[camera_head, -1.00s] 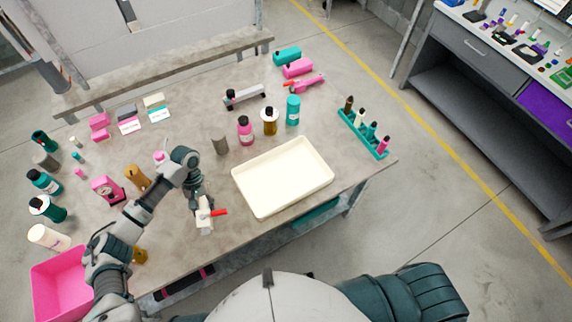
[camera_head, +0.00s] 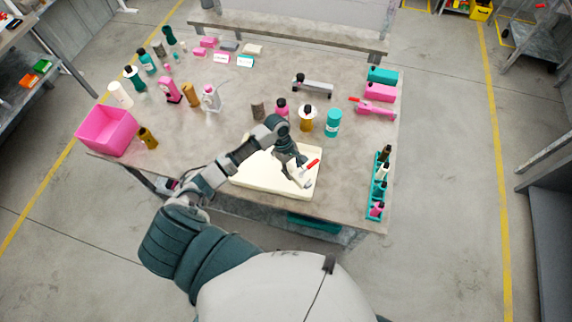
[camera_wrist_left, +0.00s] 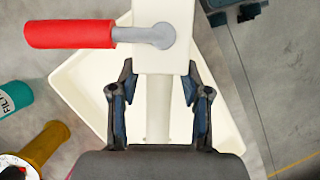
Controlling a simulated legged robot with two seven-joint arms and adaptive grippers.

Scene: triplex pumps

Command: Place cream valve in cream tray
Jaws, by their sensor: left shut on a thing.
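The cream valve (camera_wrist_left: 160,45) has a pale body and a red lever handle (camera_wrist_left: 70,34). My left gripper (camera_wrist_left: 160,95) is shut on the valve's lower stem in the left wrist view. In the head view the valve (camera_head: 298,175) and my left gripper (camera_head: 288,163) are over the cream tray (camera_head: 250,181), toward its right part. The tray also shows behind the valve in the left wrist view (camera_wrist_left: 90,82). Whether the valve touches the tray floor cannot be told. The forearm hides part of the tray. My right gripper is not in view.
Bottles, including an amber one (camera_head: 306,119) and a teal one (camera_head: 333,123), stand just behind the tray. A teal rack (camera_head: 377,190) is at the table's right edge. A pink bin (camera_head: 107,131) sits at the left. The table strip between tray and rack is clear.

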